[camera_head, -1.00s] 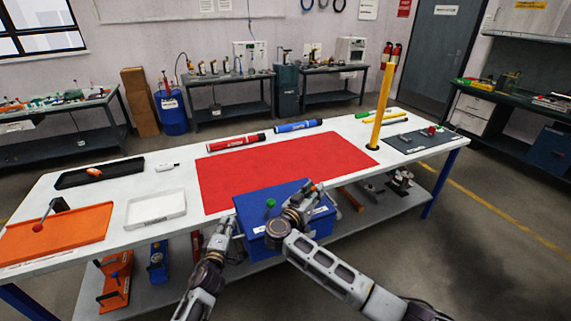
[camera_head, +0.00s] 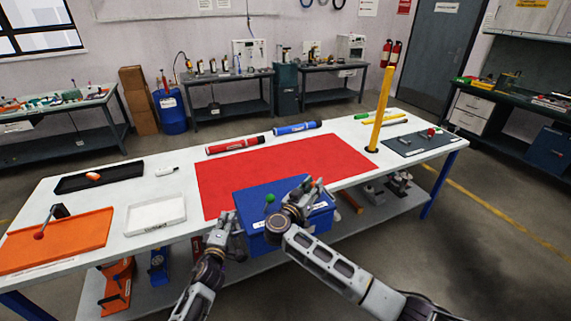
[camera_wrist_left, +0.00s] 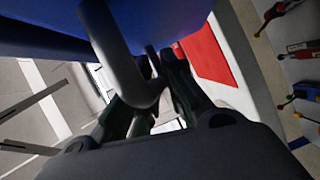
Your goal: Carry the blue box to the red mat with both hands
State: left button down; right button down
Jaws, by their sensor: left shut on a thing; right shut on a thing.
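The blue box (camera_head: 256,196) has a green knob on its lid and appears upright. In the head view it overlaps the near edge of the red mat (camera_head: 285,160) and the table's front edge. My left gripper (camera_head: 232,226) is at the box's left side. In the left wrist view its fingers (camera_wrist_left: 155,95) are shut around a grey bar handle (camera_wrist_left: 118,50) under the blue surface. My right gripper (camera_head: 308,188) is shut at the box's right side; its own grip is partly hidden by the arm.
A red tube (camera_head: 235,145) and a blue tube (camera_head: 297,127) lie behind the mat. A yellow post (camera_head: 380,110) stands right of it. A white tray (camera_head: 155,215) and an orange tray (camera_head: 65,245) lie to the left. The mat's surface looks clear.

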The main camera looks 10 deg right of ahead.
aim_at(286, 165)
jog(key=i+l, duration=0.2)
jog(key=i, duration=0.25)
jog(key=i+l, duration=0.15)
jog(key=i, duration=0.3)
jog(key=i+l, duration=0.2)
jog(key=i, duration=0.3)
